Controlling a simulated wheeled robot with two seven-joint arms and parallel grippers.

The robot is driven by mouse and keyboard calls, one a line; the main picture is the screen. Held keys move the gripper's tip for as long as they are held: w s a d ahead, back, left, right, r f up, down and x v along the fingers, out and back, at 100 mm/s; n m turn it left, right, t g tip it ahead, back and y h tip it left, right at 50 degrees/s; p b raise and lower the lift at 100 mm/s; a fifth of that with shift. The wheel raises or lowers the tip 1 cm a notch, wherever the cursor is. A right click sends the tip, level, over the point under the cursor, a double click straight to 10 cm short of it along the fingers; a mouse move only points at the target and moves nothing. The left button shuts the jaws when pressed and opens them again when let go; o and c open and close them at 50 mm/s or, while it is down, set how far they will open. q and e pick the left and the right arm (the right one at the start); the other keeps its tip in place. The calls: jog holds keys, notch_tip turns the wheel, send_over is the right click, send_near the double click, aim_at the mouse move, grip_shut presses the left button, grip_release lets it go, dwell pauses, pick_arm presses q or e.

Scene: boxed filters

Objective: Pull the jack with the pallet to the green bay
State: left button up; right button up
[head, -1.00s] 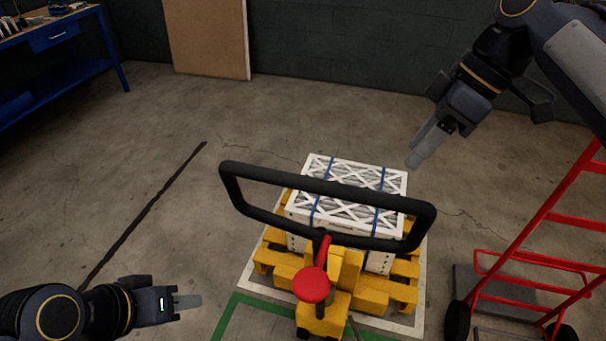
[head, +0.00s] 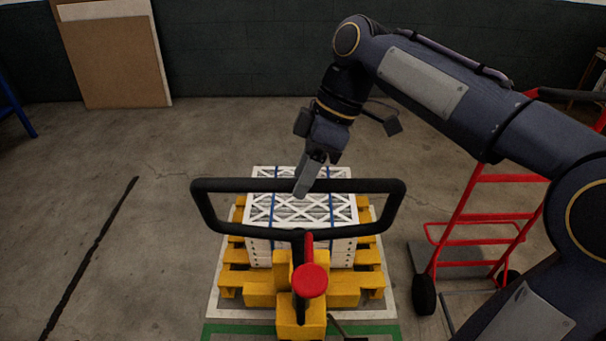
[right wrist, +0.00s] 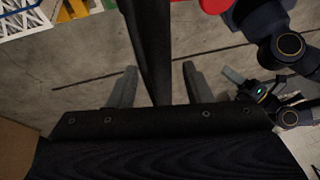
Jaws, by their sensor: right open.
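The pallet jack's black loop handle (head: 230,185) stands over its yellow body (head: 287,325) and red knob (head: 311,281). The yellow pallet (head: 372,284) carries strapped white filter boxes (head: 262,212) and stands inside a white floor outline (head: 228,313). A green floor line (head: 232,329) runs along the near side. My right gripper (head: 303,187) is at the handle's top bar. In the right wrist view its open fingers (right wrist: 158,72) appear on either side of the black bar (right wrist: 148,35); contact cannot be told. My left gripper (right wrist: 238,84) shows only there, jaws unclear.
A red hand truck (head: 480,235) stands to the right of the pallet. Boards (head: 115,62) lean on the back wall. A blue bench leg (head: 17,105) shows at the left edge. The floor left of the pallet is clear except for a dark line (head: 95,250).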

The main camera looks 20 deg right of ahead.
jog(key=shift+a+f, duration=0.1)
jog(key=shift+f, duration=0.1)
jog(key=shift+c, duration=0.4)
grip_shut()
jog(key=shift+s, duration=0.1)
